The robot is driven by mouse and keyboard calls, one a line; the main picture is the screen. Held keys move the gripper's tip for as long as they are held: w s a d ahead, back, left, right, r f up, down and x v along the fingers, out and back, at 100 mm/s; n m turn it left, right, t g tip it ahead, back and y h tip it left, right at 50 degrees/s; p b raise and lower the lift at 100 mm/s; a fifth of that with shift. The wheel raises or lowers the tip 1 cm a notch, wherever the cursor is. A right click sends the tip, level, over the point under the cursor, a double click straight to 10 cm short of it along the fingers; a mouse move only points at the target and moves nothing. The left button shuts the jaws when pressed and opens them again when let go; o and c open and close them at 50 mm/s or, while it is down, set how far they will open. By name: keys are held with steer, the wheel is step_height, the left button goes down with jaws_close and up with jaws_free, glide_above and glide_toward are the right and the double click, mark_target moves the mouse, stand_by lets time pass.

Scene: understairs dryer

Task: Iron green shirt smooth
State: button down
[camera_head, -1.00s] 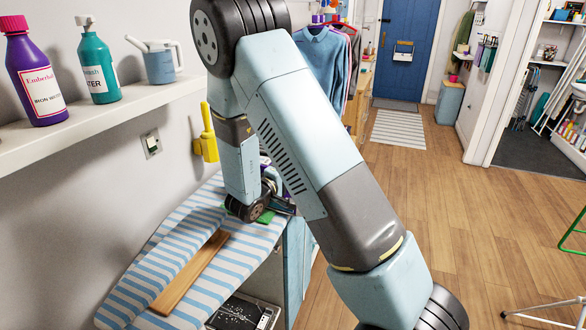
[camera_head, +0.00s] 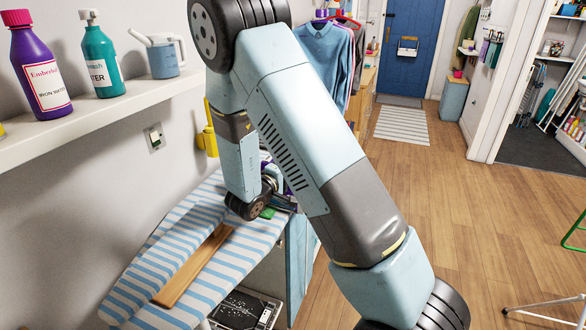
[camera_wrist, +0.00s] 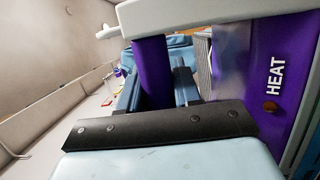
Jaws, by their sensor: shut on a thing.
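The green shirt (camera_head: 267,213) shows only as a small green patch on the striped ironing board (camera_head: 207,283), beside my wrist; my arm hides the rest. A purple iron (camera_wrist: 285,65) marked HEAT fills the right side of the wrist view. My gripper (camera_wrist: 163,88) is shut on its purple handle. In the head view the iron and gripper are mostly hidden behind my wrist, low over the far part of the board. I cannot tell whether the iron's sole touches the shirt.
A wooden strip (camera_head: 193,266) lies on the board. A wall shelf (camera_head: 100,115) on the left holds a purple bottle (camera_head: 40,68), a teal bottle (camera_head: 99,58) and a jug (camera_head: 160,55). Shirts (camera_head: 328,55) hang behind. The wooden floor (camera_head: 480,220) to the right is mostly clear.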

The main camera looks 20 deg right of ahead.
mark_target(268, 162)
steer(key=shift+w+a, duration=0.7)
steer(key=shift+a, duration=0.35)
steer(key=shift+w+a, duration=0.7)
steer(key=shift+a, duration=0.35)
steer(key=shift+w+a, duration=0.1)
steer(key=shift+w+a+r, duration=0.1)
steer(key=shift+w+a, duration=0.9)
steer(key=shift+a, duration=0.2)
steer(key=shift+d, duration=0.15)
steer(key=shift+s+d, duration=0.75)
steer(key=shift+d, duration=0.25)
steer(key=shift+s+d, duration=0.7)
steer(key=shift+d, duration=0.25)
steer(key=shift+s+d, duration=0.95)
steer(key=shift+d, duration=0.2)
steer(key=shift+s, duration=0.1)
